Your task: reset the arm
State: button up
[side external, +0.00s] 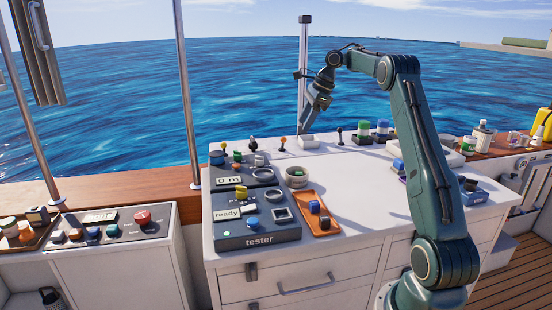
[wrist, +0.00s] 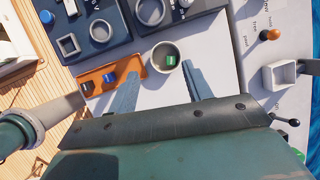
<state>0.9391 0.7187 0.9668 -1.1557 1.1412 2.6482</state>
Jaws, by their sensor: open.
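My gripper (side external: 307,121) hangs at the end of my bent arm, above the back of the white worktop (side external: 352,190), pointing down. In the wrist view its two fingers (wrist: 162,72) are spread apart with nothing held between them. Beyond the fingers, a round grey cup (wrist: 167,53) holds a small green item (wrist: 171,61). The cup also shows in the side view (side external: 288,181), apart from and below my gripper.
The tester panel (side external: 230,243) and an orange tray (side external: 323,232) with small parts stand at the left. A white square dish (side external: 309,143) and small levers line the back. The worktop's middle is largely clear.

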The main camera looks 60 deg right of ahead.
jog(key=a+r+n, duration=0.5)
jog(key=a, duration=0.5)
jog(key=a+r+n, duration=0.4)
jog(key=a+n, duration=0.1)
jog(key=a, duration=0.5)
jog(key=s+a+r+n+t, duration=0.1)
jog(key=s+a+n, duration=0.65)
jog(key=a, duration=0.35)
jog(key=s+a+f+n, duration=0.2)
jog(key=s+n, duration=0.1)
jog(key=s, duration=0.3)
jog(key=s+a+f+n+h, duration=0.1)
jog(key=s+a+f+n, duration=0.1)
jog(key=s, duration=0.4)
jog(key=s+a+f+n+h, duration=0.1)
jog(key=s+a+f+n, duration=0.1)
jog(key=s+f+n, duration=0.2)
jog(key=shift+s+f+n+t, duration=0.3)
jog(key=shift+s+n, duration=0.55)
jog(key=shift+s, duration=0.2)
